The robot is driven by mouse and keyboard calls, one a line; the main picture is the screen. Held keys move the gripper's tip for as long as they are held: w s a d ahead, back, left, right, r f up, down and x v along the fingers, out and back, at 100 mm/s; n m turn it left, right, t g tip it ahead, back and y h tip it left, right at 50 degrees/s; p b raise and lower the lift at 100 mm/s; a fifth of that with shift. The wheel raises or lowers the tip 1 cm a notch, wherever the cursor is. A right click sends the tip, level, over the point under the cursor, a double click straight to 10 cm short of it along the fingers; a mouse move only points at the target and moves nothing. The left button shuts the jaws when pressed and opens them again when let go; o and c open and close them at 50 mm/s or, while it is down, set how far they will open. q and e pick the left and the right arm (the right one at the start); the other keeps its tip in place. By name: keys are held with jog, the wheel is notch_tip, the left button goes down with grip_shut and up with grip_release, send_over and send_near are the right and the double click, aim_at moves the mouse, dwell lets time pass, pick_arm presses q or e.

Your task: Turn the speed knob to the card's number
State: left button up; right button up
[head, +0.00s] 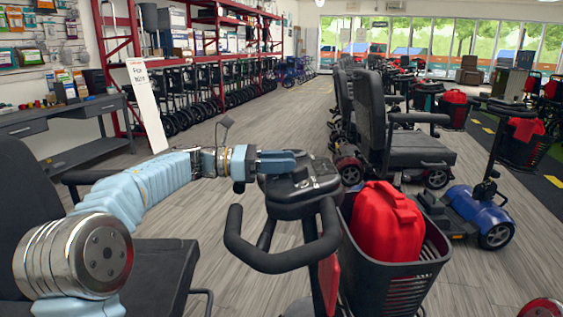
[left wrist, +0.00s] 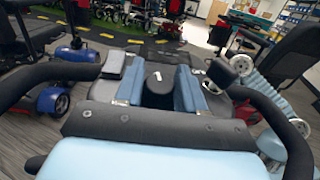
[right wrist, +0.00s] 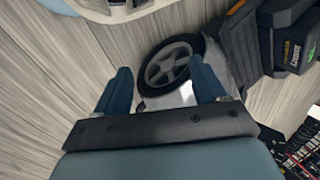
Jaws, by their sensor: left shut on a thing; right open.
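The scooter's console (head: 300,204) stands on the tiller in front of me, with black loop handlebars (head: 275,262). My left gripper (head: 291,163) reaches over it from the left. In the left wrist view the blue fingers of the left gripper (left wrist: 160,88) are shut on the round black speed knob (left wrist: 159,92), one on each side. A small white mark shows on the knob's far side; the dial numbers are too small to read. I cannot make out the number card. My right gripper (right wrist: 162,88) is open and empty above the floor, with a wheel beyond it.
A black basket (head: 395,285) with a red container (head: 385,222) hangs in front of the tiller. Other scooters stand to the right, including a blue one (head: 480,214). A white sign (head: 147,107), a workbench (head: 60,118) and red racks are at the left. The middle aisle is clear.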

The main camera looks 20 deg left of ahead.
pick_arm(q)
jog(key=n+t+b, duration=0.1)
jog(key=b, duration=0.1)
jog(key=n+t+y+b, duration=0.1)
jog(key=t, duration=0.1)
jog(key=n+t+y+b, duration=0.1)
jog(key=b, duration=0.1)
jog(key=shift+f+b, duration=0.25)
jog(key=shift+b, duration=0.1)
jog(key=n+t, duration=0.1)
jog(key=n+t+y+b, duration=0.1)
jog(key=shift+r+t+y, duration=0.2)
jog(key=shift+t+y, duration=0.1)
jog(key=shift+n+t+y+b, duration=0.3)
jog(key=shift+n+t+y, duration=0.25)
jog(key=shift+n, duration=0.25)
pick_arm(e)
notch_tip(320, 180, down, 7)
jog(key=d, duration=0.2)
jog(key=shift+w+f, duration=0.15)
jog(key=shift+w, duration=0.3)
pick_arm(q)
jog(key=shift+y, duration=0.25)
pick_arm(e)
jog(key=shift+d, duration=0.1)
pick_arm(q)
jog(key=o, duration=0.9)
jog(key=shift+o, duration=0.2)
